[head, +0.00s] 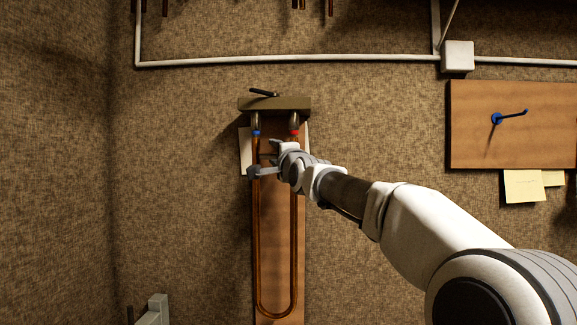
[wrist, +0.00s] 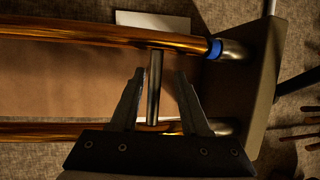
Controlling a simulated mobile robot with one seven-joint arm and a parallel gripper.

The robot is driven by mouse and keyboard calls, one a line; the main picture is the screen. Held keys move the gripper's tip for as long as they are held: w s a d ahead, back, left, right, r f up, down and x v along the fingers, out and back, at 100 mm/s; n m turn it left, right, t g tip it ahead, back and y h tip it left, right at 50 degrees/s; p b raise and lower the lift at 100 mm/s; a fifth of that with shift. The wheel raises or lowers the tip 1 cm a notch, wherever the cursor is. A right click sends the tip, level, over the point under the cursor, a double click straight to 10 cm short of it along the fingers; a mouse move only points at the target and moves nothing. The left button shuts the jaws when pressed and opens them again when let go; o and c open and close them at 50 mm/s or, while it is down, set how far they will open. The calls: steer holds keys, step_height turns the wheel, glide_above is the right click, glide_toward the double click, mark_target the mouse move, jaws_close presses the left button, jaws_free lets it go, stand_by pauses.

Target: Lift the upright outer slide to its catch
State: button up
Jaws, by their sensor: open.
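The outer slide (head: 275,306) hangs upright on the wall, two long copper-coloured tubes joined by a U-bend at the bottom. Its tubes run sideways in the wrist view (wrist: 110,36). Silver tubes with a blue band (head: 256,133) and a red band (head: 294,132) come out of the bracket (head: 273,105) above it. A small black lever (head: 263,93) lies on top of the bracket. My gripper (head: 264,158) is at the upper part of the slide. In the wrist view, the open fingers (wrist: 159,72) stand on either side of the slide's silver cross brace (wrist: 154,92), with gaps visible.
A wooden backboard (head: 276,230) is behind the slide, with pale paper (head: 244,150) beside it. To the right are a wooden panel with a blue-based hook (head: 497,118) and yellow notes (head: 522,187). White conduit (head: 290,59) runs above. A grey-white object (head: 155,310) is at lower left.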

steer(key=b+v, duration=1.6)
steer(key=b, duration=0.1)
stand_by(0.5)
steer(key=shift+s+r, duration=0.1)
stand_by(0.4)
